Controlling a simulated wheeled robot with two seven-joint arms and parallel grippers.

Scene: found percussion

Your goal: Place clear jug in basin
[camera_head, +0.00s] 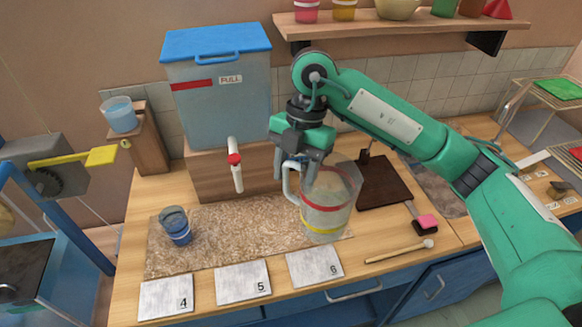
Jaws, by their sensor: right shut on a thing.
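The clear jug (328,212) has a red band near its middle, a yellow band near its base and a pale handle on its left. My right gripper (296,178) is shut on the jug, at the handle side near the rim. The jug is over the right end of the speckled mat (215,240), slightly tilted. I cannot tell whether its base touches the mat. I cannot make out a basin with certainty in this view. My left gripper is not in view.
A lidded tank (220,110) with a red-handled tap (236,172) stands behind the mat. A blue cup (175,226) is on the mat's left. Numbered tiles (243,282) line the front. A mallet (400,252) and dark board (385,184) lie to the right.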

